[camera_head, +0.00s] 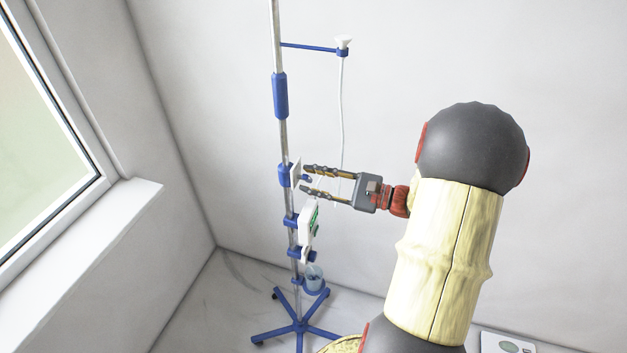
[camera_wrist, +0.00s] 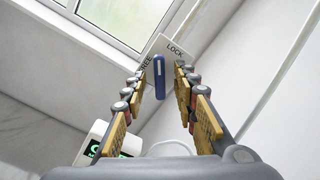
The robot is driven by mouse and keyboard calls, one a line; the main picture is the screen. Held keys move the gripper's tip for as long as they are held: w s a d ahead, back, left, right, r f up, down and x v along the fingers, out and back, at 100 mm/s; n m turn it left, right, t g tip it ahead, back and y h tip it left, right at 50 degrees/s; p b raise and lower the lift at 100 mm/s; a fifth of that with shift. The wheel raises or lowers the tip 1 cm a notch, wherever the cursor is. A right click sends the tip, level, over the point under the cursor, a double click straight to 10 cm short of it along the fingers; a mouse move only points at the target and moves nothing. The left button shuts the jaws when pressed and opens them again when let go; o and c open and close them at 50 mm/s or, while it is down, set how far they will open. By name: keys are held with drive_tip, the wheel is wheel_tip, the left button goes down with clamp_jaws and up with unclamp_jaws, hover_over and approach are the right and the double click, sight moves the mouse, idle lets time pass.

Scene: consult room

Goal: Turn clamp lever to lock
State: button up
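The clamp lever (camera_wrist: 159,78) is a blue bar in the wrist view, between and just beyond my fingertips. Behind it is a white plate (camera_wrist: 180,50) with "LOCK" at its right and a partly hidden word ending in "REE" at its left. The lever stands nearly upright between the two words. My gripper (camera_wrist: 160,84) is open, with a finger on each side of the lever and a visible gap to each. In the head view my gripper (camera_head: 303,180) reaches left to the plate (camera_head: 296,173) on the blue clamp (camera_head: 284,175) of the pole.
The pole (camera_head: 284,140) stands on a blue wheeled base (camera_head: 300,328). A white device (camera_head: 308,222) and a cup (camera_head: 313,277) are mounted below the clamp. A white tube (camera_head: 342,110) hangs from a blue side arm (camera_head: 308,46). A window (camera_head: 45,110) is at left.

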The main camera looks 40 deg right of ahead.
drive_tip(key=shift+c, duration=0.5)
clamp_jaws()
drive_tip(key=shift+r+m+p, duration=0.1)
drive_tip(key=shift+m+p, duration=0.2)
drive_tip(key=shift+p, duration=0.2)
drive_tip(key=shift+r+m+p, duration=0.1)
drive_tip(key=shift+m+p, duration=0.4)
drive_tip(key=shift+p, duration=0.5)
drive_tip(key=m+p, duration=0.2)
drive_tip(key=p, duration=0.1)
drive_tip(key=m+p, duration=0.3)
drive_tip(key=p, duration=0.2)
drive_tip(key=shift+m, duration=0.3)
drive_tip(key=shift+f, duration=0.2)
